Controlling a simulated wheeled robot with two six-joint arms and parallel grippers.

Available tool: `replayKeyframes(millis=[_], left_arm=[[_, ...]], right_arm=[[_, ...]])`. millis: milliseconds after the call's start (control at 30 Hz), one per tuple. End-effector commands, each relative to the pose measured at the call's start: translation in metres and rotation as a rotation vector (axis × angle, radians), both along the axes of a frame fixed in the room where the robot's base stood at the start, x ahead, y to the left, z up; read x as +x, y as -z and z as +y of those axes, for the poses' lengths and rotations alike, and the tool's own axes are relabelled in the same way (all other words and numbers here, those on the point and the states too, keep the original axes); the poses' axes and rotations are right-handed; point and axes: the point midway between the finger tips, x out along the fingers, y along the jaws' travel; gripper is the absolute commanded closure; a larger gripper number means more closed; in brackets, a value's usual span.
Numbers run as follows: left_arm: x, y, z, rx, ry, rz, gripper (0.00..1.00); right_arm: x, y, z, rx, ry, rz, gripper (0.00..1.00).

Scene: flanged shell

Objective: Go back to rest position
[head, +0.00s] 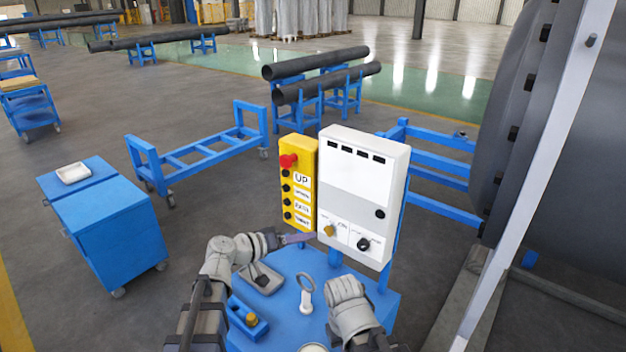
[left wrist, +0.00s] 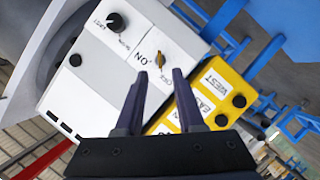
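My left gripper (head: 297,238) reaches in from the left, in front of the white control box (head: 366,180). In the left wrist view its two dark fingers (left wrist: 161,76) are apart with nothing between them. The brass switch (head: 328,231) on the box shows just beyond the fingertips in the left wrist view (left wrist: 160,59), apart from them. A black knob (head: 363,244) sits to its right in the head view. A yellow button panel (head: 298,187) with a red button stands left of the box. My right arm shows at the bottom, but its gripper fingers do not.
The blue stand top (head: 290,262) below the box carries a grey tray (head: 262,280), a white ring-topped piece (head: 306,292) and a small blue block (head: 249,322). A blue cart (head: 105,220) stands left. A large dark flanged shell (head: 560,130) fills the right side.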

Motion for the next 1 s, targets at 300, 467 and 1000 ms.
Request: replayKeyframes(millis=[300, 467, 1000], left_arm=[[-0.1, 0.092, -0.063, 0.394, 0.243, 0.292, 0.62], [-0.165, 0.139, -0.055, 0.723, 0.3, 0.491, 0.62], [-0.227, 0.157, 0.0, 1.219, 0.181, 0.699, 0.62]], right_arm=[[0.0, 0.0, 0.0, 0.0, 0.0, 0.0, 1.0], [0.0, 0.0, 0.0, 0.0, 0.0, 0.0, 1.0], [0.0, 0.0, 0.0, 0.0, 0.0, 0.0, 1.0]])
